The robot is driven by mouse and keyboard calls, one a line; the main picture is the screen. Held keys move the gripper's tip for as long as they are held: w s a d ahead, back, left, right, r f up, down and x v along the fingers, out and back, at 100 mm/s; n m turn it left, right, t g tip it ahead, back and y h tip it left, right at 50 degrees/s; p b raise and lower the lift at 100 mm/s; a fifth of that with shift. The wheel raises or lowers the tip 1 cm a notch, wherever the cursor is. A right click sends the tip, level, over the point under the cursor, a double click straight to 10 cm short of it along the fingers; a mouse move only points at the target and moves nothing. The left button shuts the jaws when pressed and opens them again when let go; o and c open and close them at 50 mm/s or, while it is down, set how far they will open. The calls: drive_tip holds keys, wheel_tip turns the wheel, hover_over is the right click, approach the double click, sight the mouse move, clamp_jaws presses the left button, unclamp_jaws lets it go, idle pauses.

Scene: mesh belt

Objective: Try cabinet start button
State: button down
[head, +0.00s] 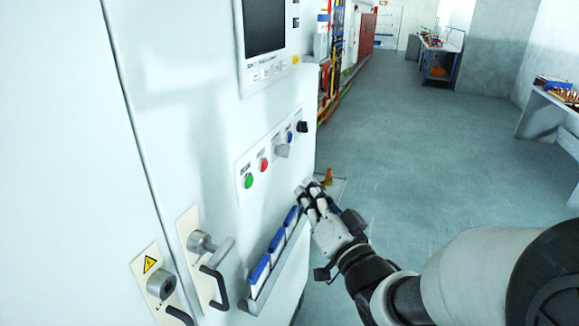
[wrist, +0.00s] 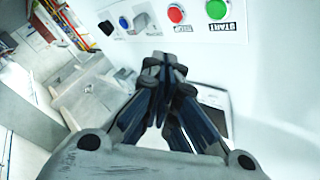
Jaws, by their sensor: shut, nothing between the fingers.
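The green start button (head: 248,181) is on the white cabinet's control panel, at its lower left end in the head view. In the wrist view the green button (wrist: 217,9) is at the top edge, above a label reading START. A red button (head: 263,164) sits beside it and also shows in the wrist view (wrist: 176,14). My gripper (head: 314,190) is to the right of and below the buttons in the head view. In the wrist view my gripper (wrist: 165,62) is shut and empty, its tips below the button row. I see no contact with the green button.
A grey selector (head: 282,151), a blue button (head: 290,137) and a black knob (head: 303,127) continue the row. A rack (head: 285,265) with blue-and-white folders juts out below. Door handles (head: 213,285) are at lower left. The floor right of the cabinet is largely open.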

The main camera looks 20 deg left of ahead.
sight(249, 181)
drive_tip(key=shift+a, duration=0.1)
drive_tip(key=a, duration=0.8)
drive_tip(key=shift+w+a, duration=0.25)
drive_tip(key=shift+w, duration=0.15)
drive_tip(key=shift+a, duration=0.1)
idle(1.1)
drive_tip(key=shift+a, duration=0.35)
drive_tip(key=shift+w+a+b, duration=0.1)
drive_tip(key=shift+a+b, duration=0.35)
drive_tip(key=shift+b, duration=0.05)
idle(0.8)
drive_tip(key=shift+d, duration=0.1)
drive_tip(key=shift+d+b, duration=0.45)
drive_tip(key=shift+d, duration=0.3)
